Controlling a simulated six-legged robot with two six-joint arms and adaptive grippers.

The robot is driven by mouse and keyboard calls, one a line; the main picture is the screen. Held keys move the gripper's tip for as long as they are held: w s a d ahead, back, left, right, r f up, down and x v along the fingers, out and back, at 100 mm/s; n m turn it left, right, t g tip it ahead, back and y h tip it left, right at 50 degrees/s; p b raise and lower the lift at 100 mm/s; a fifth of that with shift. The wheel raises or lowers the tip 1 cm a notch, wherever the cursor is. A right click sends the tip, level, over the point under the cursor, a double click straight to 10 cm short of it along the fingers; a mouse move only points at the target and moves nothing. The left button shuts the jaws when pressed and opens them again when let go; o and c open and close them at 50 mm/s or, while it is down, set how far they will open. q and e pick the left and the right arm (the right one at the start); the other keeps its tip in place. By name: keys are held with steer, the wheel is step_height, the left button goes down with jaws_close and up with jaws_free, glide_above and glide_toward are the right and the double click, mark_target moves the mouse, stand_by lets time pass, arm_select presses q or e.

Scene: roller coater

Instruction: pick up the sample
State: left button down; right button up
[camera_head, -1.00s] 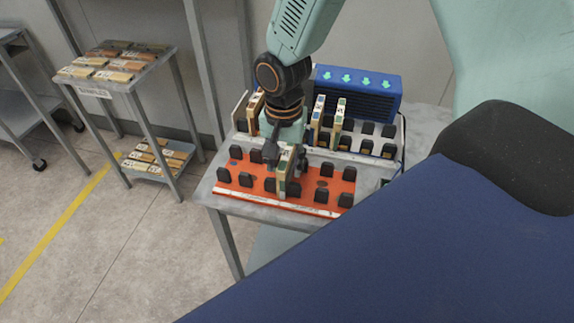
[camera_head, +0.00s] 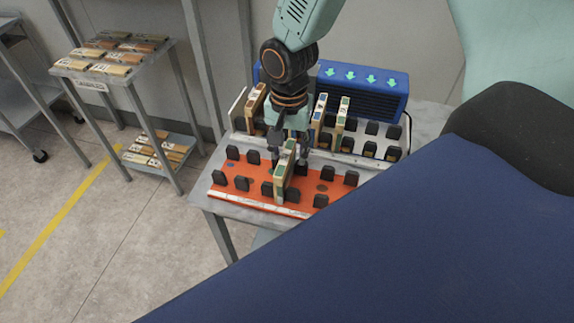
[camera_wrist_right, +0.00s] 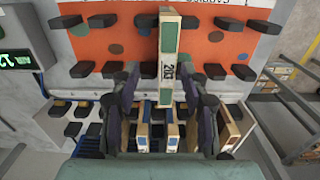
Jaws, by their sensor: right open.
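The sample is a thin wooden block with green panels (camera_head: 284,178), standing upright among black holders in the orange rack (camera_head: 240,195). In the right wrist view the block (camera_wrist_right: 168,60) carries the marking "203". My right gripper (camera_head: 288,147) is open just behind the block in the head view. In the right wrist view its fingers (camera_wrist_right: 165,88) are apart, one on each side of the block's near part, with a gap visible on both sides. Whether the tips are level with the block is unclear. My left gripper is not in view.
A white rack behind holds more upright blocks (camera_head: 342,116), close behind the gripper. A blue box with green arrows (camera_head: 362,92) stands at the back. A shelf (camera_head: 109,79) with lying blocks stands at the left, with open floor between it and the table.

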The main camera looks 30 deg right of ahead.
steer(key=shift+d, duration=0.1)
steer(key=shift+f, duration=0.45)
steer(key=shift+w+f, duration=0.15)
steer(key=shift+f, duration=0.75)
steer(key=f, duration=0.2)
steer(key=a+f, duration=0.1)
steer(key=f, duration=0.1)
steer(key=shift+f+p, duration=0.25)
steer(key=shift+p, duration=0.1)
steer(key=shift+w+d+f, duration=0.15)
steer(key=shift+w+f, duration=0.05)
steer(key=shift+f, duration=0.2)
steer(key=shift+s+r, duration=0.1)
steer(key=shift+r, duration=0.05)
steer(key=c, duration=0.4)
jaws_close()
